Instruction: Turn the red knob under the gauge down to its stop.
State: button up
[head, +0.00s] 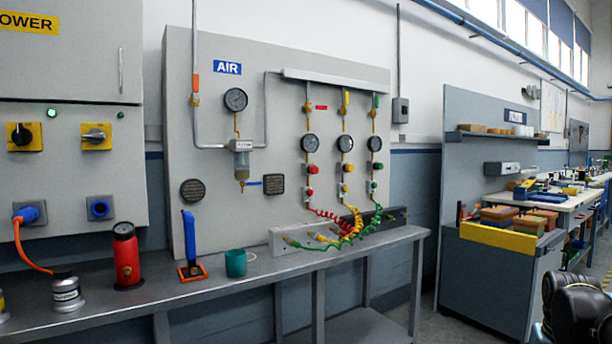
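The red knob (312,169) is on the AIR board, just below the left one of three small gauges (311,143). It sits on the vertical pipe marked with a red label. Its turn position is too small to tell. Below it, a red coiled hose (328,215) leads down to the bench. My gripper's fingers do not show. A black shape at the lower right corner looks like part of my arm, and nothing of mine touches the knob.
A yellow knob (345,169) and a green knob (374,167) sit beside it under their own gauges. A metal bench (290,268) runs below the board, with coiled hoses, a green cup (235,263), and a red cylinder (126,258). The space before the knobs looks clear.

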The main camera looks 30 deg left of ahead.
aim_at(314, 170)
jog(key=u, duration=0.05)
jog(key=k, duration=0.15)
jog(key=u, duration=0.8)
jog(key=i, duration=1)
